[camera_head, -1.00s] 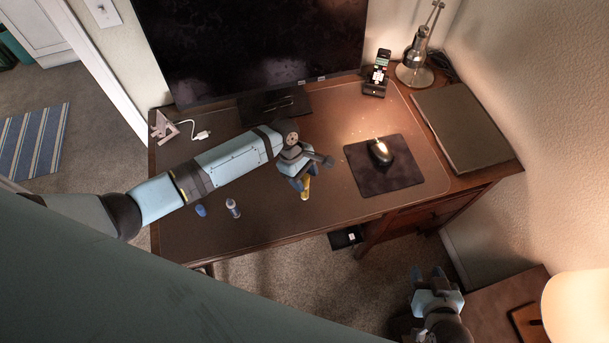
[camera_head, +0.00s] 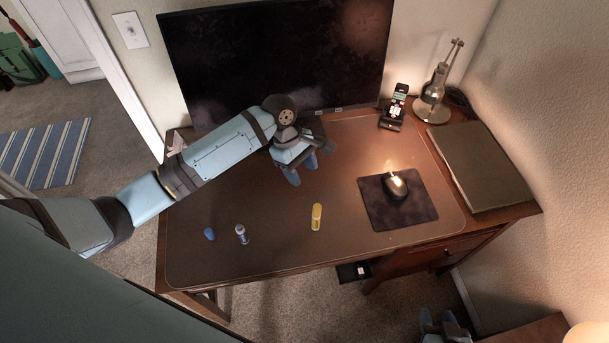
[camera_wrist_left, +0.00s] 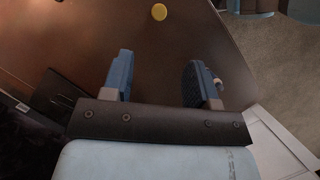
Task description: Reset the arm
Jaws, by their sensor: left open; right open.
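My left arm comes in from the left over the desk. Its gripper (camera_head: 309,166) is open and empty above the blotter, beyond a yellow cylinder (camera_head: 316,217) that stands on the desk. In the left wrist view the two fingers (camera_wrist_left: 158,75) are spread with nothing between them, and the yellow cylinder's round top (camera_wrist_left: 159,12) shows past them. My right gripper (camera_head: 445,325) is open, low at the bottom edge of the head view, clear of the desk and partly cut off.
A small blue piece (camera_head: 209,234) and a pale bottle-like item (camera_head: 241,235) are at the front left of the desk. A mouse (camera_head: 395,187) sits on a dark pad (camera_head: 419,206). The monitor (camera_head: 280,60) stands close behind my left gripper. A phone dock (camera_head: 393,112) and lamp (camera_head: 432,108) are at the back right.

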